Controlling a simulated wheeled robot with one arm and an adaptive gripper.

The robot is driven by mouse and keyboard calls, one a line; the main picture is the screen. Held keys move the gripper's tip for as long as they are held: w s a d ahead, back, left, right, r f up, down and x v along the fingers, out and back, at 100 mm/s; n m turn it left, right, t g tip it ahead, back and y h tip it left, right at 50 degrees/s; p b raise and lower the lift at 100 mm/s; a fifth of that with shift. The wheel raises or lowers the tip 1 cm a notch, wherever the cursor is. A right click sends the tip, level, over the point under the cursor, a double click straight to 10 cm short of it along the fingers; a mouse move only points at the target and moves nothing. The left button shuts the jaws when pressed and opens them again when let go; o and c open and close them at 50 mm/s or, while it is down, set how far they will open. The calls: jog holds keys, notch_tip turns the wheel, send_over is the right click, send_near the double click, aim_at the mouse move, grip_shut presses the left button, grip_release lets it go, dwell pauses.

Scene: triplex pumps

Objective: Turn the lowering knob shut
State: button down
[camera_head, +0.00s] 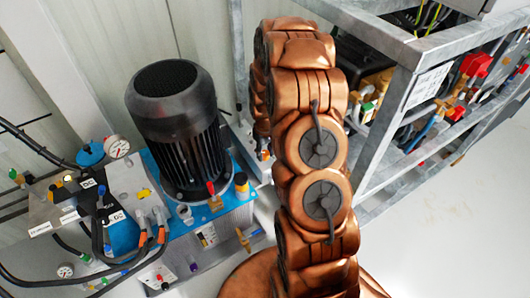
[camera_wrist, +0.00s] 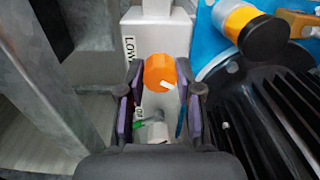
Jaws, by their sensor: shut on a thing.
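The lowering knob (camera_wrist: 158,71) is an orange round knob with a white mark, in the upper middle of the wrist view. It sits in front of a light grey block (camera_wrist: 155,35) with a label, partly hidden, beginning "LOW". My gripper (camera_wrist: 159,78) is shut on the knob, with one purple-padded finger on its left side and one on its right. Below the knob, between the fingers, a small white and green part (camera_wrist: 151,130) shows. In the head view my copper-coloured arm fills the middle, and I cannot make out the gripper or the knob.
A black finned motor (camera_head: 177,130) stands on a blue-topped unit left of my arm; its fins (camera_wrist: 285,110) show close on the right in the wrist view. A yellow and black cap (camera_wrist: 250,30) is near the gripper. A grey steel frame (camera_head: 395,105) stands at right.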

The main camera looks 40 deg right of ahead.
aim_at(265, 153)
jog(key=m, duration=0.6)
jog(key=m+p, duration=0.1)
jog(key=m, duration=0.4)
jog(key=shift+m, duration=0.3)
dwell(0.4)
jog(key=c, duration=0.8)
grip_release()
jog(key=shift+o, duration=0.2)
notch_tip(265, 153, up, 12)
